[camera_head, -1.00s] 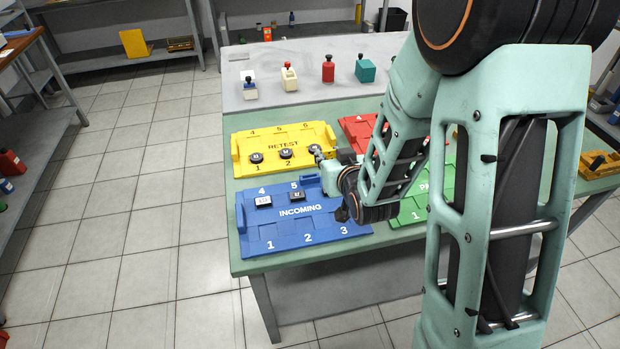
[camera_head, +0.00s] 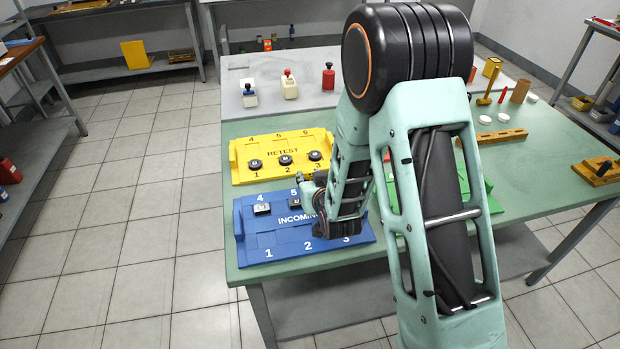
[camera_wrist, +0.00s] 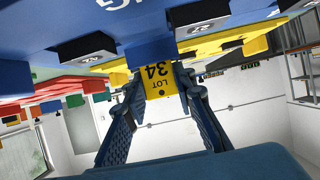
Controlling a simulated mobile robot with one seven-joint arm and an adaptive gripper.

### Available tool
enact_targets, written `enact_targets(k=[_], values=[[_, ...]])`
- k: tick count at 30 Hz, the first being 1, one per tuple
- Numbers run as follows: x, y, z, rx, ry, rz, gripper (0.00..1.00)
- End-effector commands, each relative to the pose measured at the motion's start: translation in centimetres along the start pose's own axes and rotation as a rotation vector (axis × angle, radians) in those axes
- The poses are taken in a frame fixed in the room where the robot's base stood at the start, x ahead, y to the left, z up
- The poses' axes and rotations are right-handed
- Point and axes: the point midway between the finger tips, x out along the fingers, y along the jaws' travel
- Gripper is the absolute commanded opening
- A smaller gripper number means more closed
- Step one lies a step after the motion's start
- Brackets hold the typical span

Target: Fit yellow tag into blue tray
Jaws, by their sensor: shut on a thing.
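The yellow tag (camera_wrist: 158,80), printed LOT 34, is between the fingertips of my gripper (camera_wrist: 164,86), which is shut on it. In the wrist view, the tag's upper edge in the picture is close against the blue tray (camera_wrist: 40,22); I cannot tell whether they touch. The blue tray, marked INCOMING, lies on the table's near left in the head view (camera_head: 285,254). Two dark blocks, the left one (camera_head: 262,209) and the right one (camera_head: 295,204), sit by its numbers 4 and 5.
A yellow RETEST tray (camera_head: 240,168) with several round black pieces lies behind the blue tray. A green tray (camera_head: 478,190) is partly hidden behind my arm.

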Motion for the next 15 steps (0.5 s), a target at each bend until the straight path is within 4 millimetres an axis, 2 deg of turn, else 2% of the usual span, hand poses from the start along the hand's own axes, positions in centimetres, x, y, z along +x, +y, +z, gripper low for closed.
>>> enact_targets(k=[7,8,9,12,15], values=[[0.17,0.01,0.40,0.000,-0.001,0.000,0.15],[0.09,0.01,0.25,0.000,-0.001,0.000,0.28],[0.08,0.01,0.22,0.000,-0.001,0.000,0.32],[0.07,0.01,0.22,0.000,-0.001,0.000,0.42],[0.07,0.02,0.22,0.000,-0.001,0.000,0.42]])
